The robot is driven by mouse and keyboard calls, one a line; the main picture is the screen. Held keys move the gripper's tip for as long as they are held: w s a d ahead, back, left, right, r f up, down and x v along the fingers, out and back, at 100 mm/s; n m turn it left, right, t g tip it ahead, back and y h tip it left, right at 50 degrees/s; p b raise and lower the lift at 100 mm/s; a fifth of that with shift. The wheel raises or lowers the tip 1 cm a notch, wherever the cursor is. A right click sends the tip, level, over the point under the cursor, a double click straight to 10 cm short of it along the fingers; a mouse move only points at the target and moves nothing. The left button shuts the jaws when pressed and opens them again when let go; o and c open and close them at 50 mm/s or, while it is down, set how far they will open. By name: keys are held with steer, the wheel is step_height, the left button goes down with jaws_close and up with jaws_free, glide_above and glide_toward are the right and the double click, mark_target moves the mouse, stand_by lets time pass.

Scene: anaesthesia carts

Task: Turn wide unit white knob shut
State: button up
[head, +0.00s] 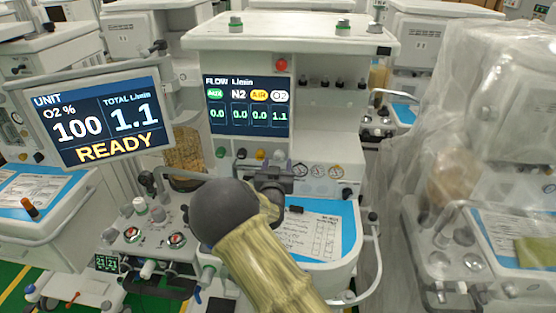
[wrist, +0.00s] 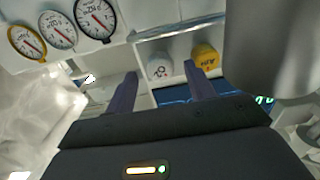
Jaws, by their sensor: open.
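The white knob (head: 279,155) sits at the right end of the row of coloured knobs below the flow screen of the wide unit. In the wrist view the white knob (wrist: 158,67) appears between my two fingertips, farther off than they are; contact does not show. My gripper (head: 270,172) is open and empty in front of the panel, just below the knob row. It also shows in the wrist view (wrist: 162,70), with its two dark fingers apart. The flow screen (head: 247,105) reads 1.1 under O2 and 0.0 in the other columns.
The yellow knob (wrist: 207,57) is close beside the white one, near one finger. Round gauges (wrist: 62,30) are on the panel on the other side. A blue-topped work surface (head: 322,235) lies below my arm. A plastic-covered cart (head: 440,150) stands at right.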

steer(key=shift+w, duration=0.9)
steer(key=c, duration=1)
